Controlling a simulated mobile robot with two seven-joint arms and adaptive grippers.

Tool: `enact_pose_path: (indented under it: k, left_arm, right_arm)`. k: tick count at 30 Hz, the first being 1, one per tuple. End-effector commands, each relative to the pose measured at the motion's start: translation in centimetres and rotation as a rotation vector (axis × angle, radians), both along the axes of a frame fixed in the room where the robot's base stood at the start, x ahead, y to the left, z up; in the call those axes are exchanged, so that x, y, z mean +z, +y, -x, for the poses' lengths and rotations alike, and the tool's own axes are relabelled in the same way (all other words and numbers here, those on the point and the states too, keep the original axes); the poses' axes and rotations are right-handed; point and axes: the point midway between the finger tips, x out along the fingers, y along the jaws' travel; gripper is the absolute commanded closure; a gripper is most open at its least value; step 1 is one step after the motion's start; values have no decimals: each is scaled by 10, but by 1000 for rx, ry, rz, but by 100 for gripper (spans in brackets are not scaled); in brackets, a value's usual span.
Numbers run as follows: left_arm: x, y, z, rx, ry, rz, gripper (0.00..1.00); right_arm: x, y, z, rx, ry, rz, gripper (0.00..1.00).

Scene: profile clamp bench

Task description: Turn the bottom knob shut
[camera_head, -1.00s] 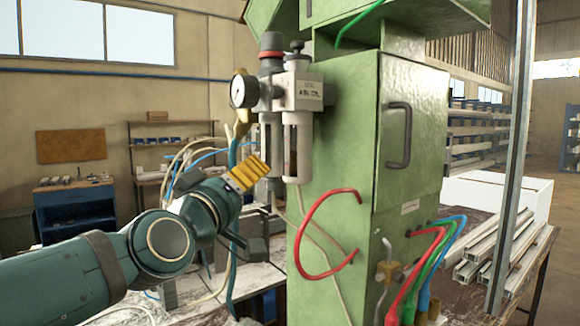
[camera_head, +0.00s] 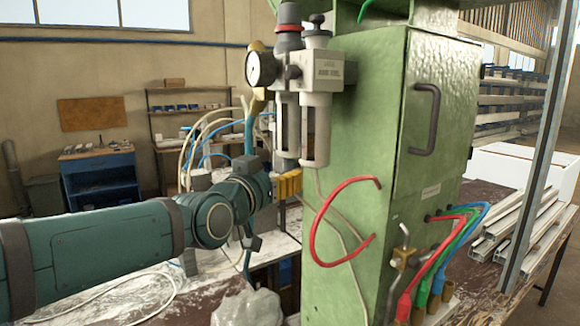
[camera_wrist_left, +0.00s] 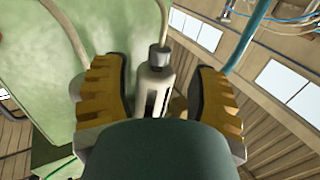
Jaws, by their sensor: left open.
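The bottom knob (camera_wrist_left: 158,60) is a small grey cylinder at the lower end of a pale bowl (camera_wrist_left: 155,90) in the left wrist view. In the left wrist view the open fingers (camera_wrist_left: 160,68) stand either side of the knob, with a gap on each side. My right gripper is not in view.
A round gauge (camera_head: 261,68) sits left of the regulator. A red hose (camera_head: 320,220) loops from the green cabinet (camera_head: 375,150) close right of the gripper. Thin pale and blue hoses (camera_head: 248,135) hang behind. A grey lump (camera_head: 245,306) lies at the bottom edge.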

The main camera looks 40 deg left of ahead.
Motion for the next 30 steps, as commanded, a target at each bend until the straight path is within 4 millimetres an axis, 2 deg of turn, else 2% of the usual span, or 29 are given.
enact_pose_path:
  k: [6,12,25,30]
  left_arm:
    - [0,8,-35,-1,1,1,41]
    - [0,13,-53,-1,0,1,41]
    - [0,14,-59,-1,-1,2,42]
    - [0,14,-59,-1,-1,2,100]
  right_arm:
    - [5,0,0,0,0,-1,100]
    - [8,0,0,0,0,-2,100]
    - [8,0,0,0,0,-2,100]
    - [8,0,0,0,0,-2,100]
